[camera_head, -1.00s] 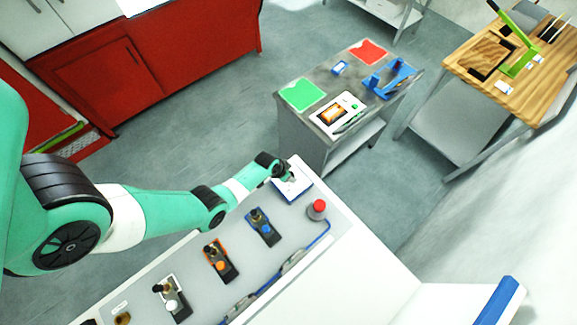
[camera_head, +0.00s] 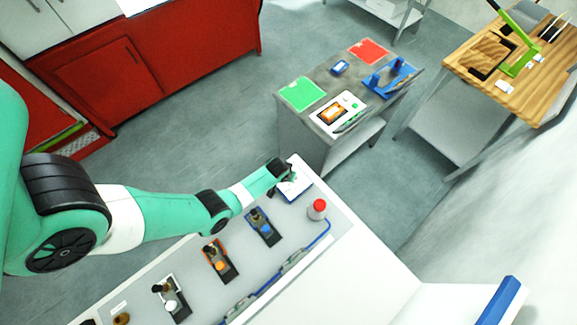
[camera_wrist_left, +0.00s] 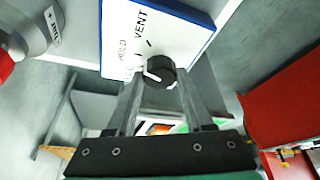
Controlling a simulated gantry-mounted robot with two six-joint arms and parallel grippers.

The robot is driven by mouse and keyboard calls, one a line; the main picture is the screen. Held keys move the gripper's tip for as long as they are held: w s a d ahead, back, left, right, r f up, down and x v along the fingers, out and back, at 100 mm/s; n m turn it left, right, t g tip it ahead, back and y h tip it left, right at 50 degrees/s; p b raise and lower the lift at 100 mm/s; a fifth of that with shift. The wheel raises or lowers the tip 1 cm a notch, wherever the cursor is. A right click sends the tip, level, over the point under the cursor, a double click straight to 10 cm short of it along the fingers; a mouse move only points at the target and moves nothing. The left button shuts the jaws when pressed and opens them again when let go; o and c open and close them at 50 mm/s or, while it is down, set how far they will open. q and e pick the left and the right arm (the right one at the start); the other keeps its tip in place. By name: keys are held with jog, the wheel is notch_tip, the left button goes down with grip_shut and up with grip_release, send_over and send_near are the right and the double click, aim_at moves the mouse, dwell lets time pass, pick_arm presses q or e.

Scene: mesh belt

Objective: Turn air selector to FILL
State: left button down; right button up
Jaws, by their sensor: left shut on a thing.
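The air selector is a dark round knob (camera_wrist_left: 161,70) on a white, blue-edged plate (camera_wrist_left: 175,30) in the left wrist view. The words VENT and HOLD show on the plate. A third label beside the knob is mostly hidden by a finger. A white mark on the knob points toward the left, near that hidden label. My left gripper (camera_wrist_left: 160,76) is shut on the knob, one finger on each side. In the head view the plate (camera_head: 297,187) is at the panel's far end, with my left gripper (camera_head: 289,175) over it, hiding the knob. My right gripper is not in view.
On the grey panel, a red-topped button (camera_head: 317,208) stands beside the plate. Blue (camera_head: 262,226), orange (camera_head: 220,260) and white (camera_head: 171,297) valve fittings line up nearer. A grey cart (camera_head: 330,90) stands beyond the panel.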

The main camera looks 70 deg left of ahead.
pick_arm(q)
jog(key=shift+d+n+g+y, duration=0.1)
jog(key=shift+n+g+y, duration=0.2)
jog(key=shift+n, duration=0.6)
jog(key=n+g, duration=0.1)
jog(key=n, duration=0.1)
jog(key=shift+w+n, duration=0.15)
jog(key=shift+n, duration=0.25)
jog(key=n+g, duration=0.1)
jog(key=n, duration=0.1)
jog(key=shift+w+n+y+p, duration=0.1)
jog(key=shift+n+y+p, duration=0.2)
jog(key=shift+n+y, duration=0.1)
jog(key=n+g+b, duration=0.1)
jog(key=n, duration=0.1)
jog(key=shift+w+f+n, duration=0.1)
jog(key=shift+n, duration=0.2)
jog(key=shift+n+g+b, duration=0.4)
jog(key=shift+n+b, duration=0.6)
jog(key=shift+n, duration=0.2)
jog(key=shift+n+b, duration=0.35)
jog(key=shift+n, duration=0.05)
